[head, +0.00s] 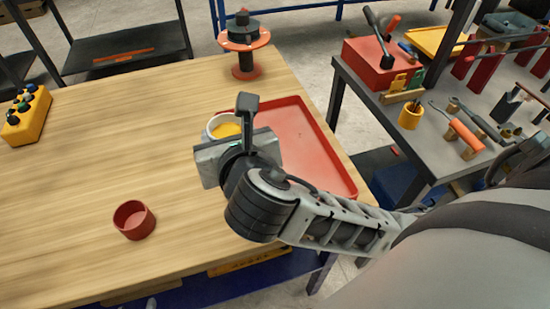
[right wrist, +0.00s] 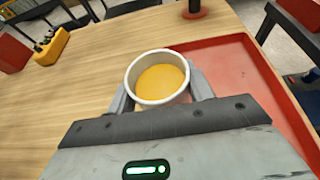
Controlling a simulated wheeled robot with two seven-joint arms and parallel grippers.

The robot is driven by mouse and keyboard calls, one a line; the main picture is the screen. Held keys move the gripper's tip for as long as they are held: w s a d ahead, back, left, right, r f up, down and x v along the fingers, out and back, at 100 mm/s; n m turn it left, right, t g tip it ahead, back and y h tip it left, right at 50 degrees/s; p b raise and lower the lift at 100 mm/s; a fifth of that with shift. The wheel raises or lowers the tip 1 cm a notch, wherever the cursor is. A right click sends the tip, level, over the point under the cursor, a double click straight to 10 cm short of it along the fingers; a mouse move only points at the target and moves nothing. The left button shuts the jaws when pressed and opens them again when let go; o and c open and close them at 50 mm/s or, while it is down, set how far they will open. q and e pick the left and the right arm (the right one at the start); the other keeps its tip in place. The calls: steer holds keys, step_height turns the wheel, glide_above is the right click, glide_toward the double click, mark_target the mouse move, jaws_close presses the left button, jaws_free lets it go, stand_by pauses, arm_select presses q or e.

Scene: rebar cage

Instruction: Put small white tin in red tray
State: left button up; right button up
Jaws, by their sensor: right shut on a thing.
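A small round white tin (head: 212,123) with a yellow-orange inside shows beyond my right gripper in the head view. In the right wrist view the tin (right wrist: 158,77) sits upright between the two fingers. My right gripper (right wrist: 160,92) is shut on it. The red tray (head: 318,148) lies on the wooden table at its right side. In the right wrist view the tray (right wrist: 232,72) is just right of the tin, and the tin appears left of its rim. Whether the tin touches the table is hidden. My left gripper is not in view.
A red cup (head: 134,220) stands on the wooden table (head: 90,150) at the front. A yellow box with knobs (head: 27,115) is at the left edge. An orange and black spool (head: 244,45) stands at the back. A grey tool bench (head: 440,110) is to the right.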

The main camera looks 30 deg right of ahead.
steer(key=shift+s+a+r+b, duration=0.2)
steer(key=shift+a+r+b, duration=0.1)
steer(key=shift+a+r, duration=0.4)
steer(key=w+d+f+b, duration=0.1)
steer(key=d+f, duration=0.1)
steer(key=d, duration=0.1)
steer(key=w+d+f, duration=0.1)
steer(key=d+f, duration=0.2)
steer(key=d, duration=0.1)
steer(key=w+d+f+b, duration=0.1)
steer(key=w+d+f, duration=0.1)
steer(key=d+f, duration=0.1)
steer(key=shift+d+b, duration=0.35)
steer(key=shift+d, duration=0.35)
steer(key=shift+w+d+f, duration=0.2)
steer(key=shift+f, duration=0.1)
steer(key=shift+d+f, duration=0.15)
steer(key=shift+f, duration=0.05)
steer(key=f, duration=0.1)
steer(key=f+b, duration=0.1)
steer(key=f, duration=0.1)
steer(key=shift+w+d+f, duration=0.15)
steer(key=shift+d+f, duration=0.05)
steer(key=shift+d, duration=0.15)
steer(key=shift+f, duration=0.15)
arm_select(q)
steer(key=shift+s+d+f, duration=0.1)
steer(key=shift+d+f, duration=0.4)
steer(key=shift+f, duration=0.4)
